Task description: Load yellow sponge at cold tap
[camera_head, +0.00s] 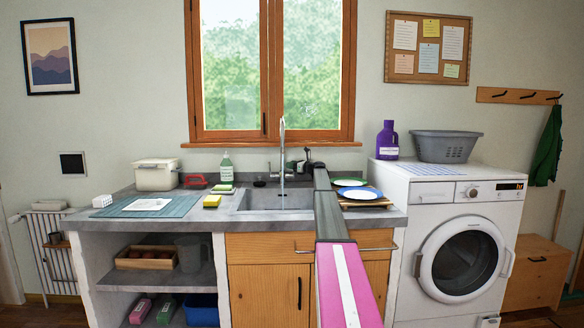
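A yellow sponge (211,201) lies on the counter just left of the sink. A second, green and yellow sponge-like pad (223,189) lies behind it, below a green soap bottle (227,168). A tall metal tap (283,150) stands behind the grey sink (272,200). I cannot tell which part of it is the cold tap. My arm reaches over the right side of the sink, and my gripper (304,160) is small and dark near the tap, to its right. The sponges are well to the left of my gripper. Its fingers are too small to read, and I see nothing clearly held.
Two plates (358,192) rest on a wooden board right of the sink. A white container (156,175), a red item (195,181) and a blue-grey mat (119,209) are on the left counter. A washing machine (409,247) stands right. The window sill (230,144) runs behind the tap.

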